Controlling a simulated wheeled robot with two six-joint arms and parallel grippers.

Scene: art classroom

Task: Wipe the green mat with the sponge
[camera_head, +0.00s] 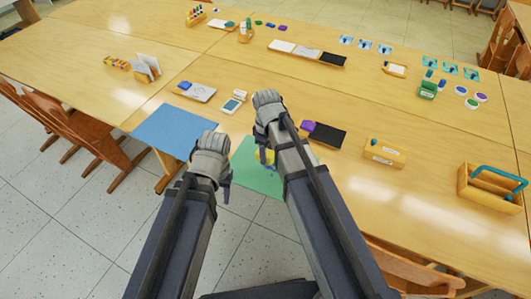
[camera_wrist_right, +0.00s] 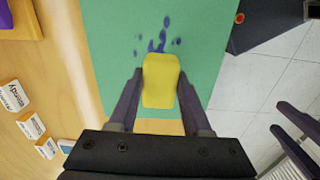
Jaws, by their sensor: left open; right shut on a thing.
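The green mat (camera_head: 258,183) lies at the near edge of the table, partly hidden by my arms. In the right wrist view it (camera_wrist_right: 205,45) carries several blue-purple spots (camera_wrist_right: 158,40) just beyond the sponge. The yellow sponge (camera_wrist_right: 161,82) sits between the fingers of my right gripper (camera_wrist_right: 160,95), which is shut on it. The sponge appears over the mat; whether it touches is unclear. In the head view only a bit of the sponge (camera_head: 259,156) shows beside my right arm. My left gripper (camera_head: 226,186) is open and empty at the mat's left side.
A blue mat (camera_head: 175,131) lies left of the green mat. A purple block (camera_head: 308,126) and a black tray (camera_head: 329,137) are right of my right gripper. Small labelled blocks (camera_wrist_right: 32,124) lie on the table beside the mat. A wooden caddy (camera_head: 490,191) stands far right.

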